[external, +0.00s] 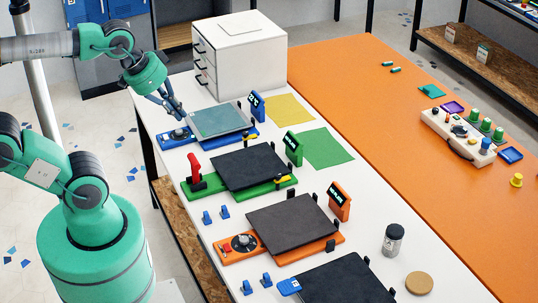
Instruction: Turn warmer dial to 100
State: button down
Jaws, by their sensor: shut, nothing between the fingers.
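A blue machine (170,140) with a grey-blue plate (221,121) stands at the far end of the white table. A small pale dial (178,133) sits on its left end. My gripper (180,114) is shut and empty, tilted downward just above and behind that dial; I cannot tell whether it touches it. An orange machine (224,257) nearer the camera has a larger black round dial (243,242) on its left end. I cannot tell which is the warmer dial, and no scale marks or numbers are readable.
A green machine (200,188) with a red lever (194,168) stands between them. A white drawer cabinet (240,55) is behind my gripper. Yellow (290,109) and green (326,148) sheets lie to the right. A jar (393,240) stands at the front right.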

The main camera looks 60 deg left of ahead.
jog(key=c, duration=1.7)
grip_release()
jog(key=shift+w, duration=0.1)
jog(key=shift+o, duration=1.2)
jog(key=shift+w+d+f, duration=0.15)
jog(key=shift+w+f, duration=0.05)
jog(key=n+g+b, duration=0.2)
jog(key=n+g, duration=0.4)
jog(key=n, duration=1)
send_over(244, 239)
notch_tip(244, 239, down, 28)
jog(key=shift+f, duration=0.1)
notch_tip(244, 239, down, 14)
jog(key=b, duration=0.3)
jog(key=shift+r, duration=0.2)
grip_shut()
